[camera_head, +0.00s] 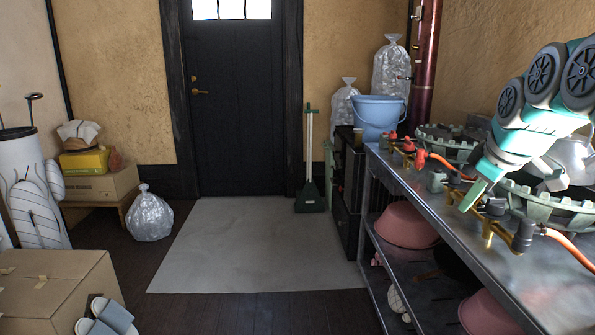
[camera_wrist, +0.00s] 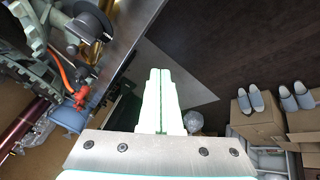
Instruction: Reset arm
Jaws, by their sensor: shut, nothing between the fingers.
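My gripper (camera_head: 474,194) is at the right of the head view, at the end of my teal and grey arm. It points down and to the left, near the front edge of a metal counter (camera_head: 402,180). In the wrist view, the two pale green fingers of my gripper (camera_wrist: 160,75) lie side by side, closed together with nothing between them. In the head view it overlaps the burners and brass valves (camera_head: 489,226) on the counter. I cannot tell the exact gap between the fingertips and the counter.
Pink bowls (camera_head: 405,225) sit on the shelf under the counter. A blue bucket (camera_head: 377,115) stands beyond it. A cardboard box (camera_head: 55,290) with slippers is at the lower left. A grey mat (camera_head: 255,245) and dark door (camera_head: 240,110) are in the middle, with clear floor.

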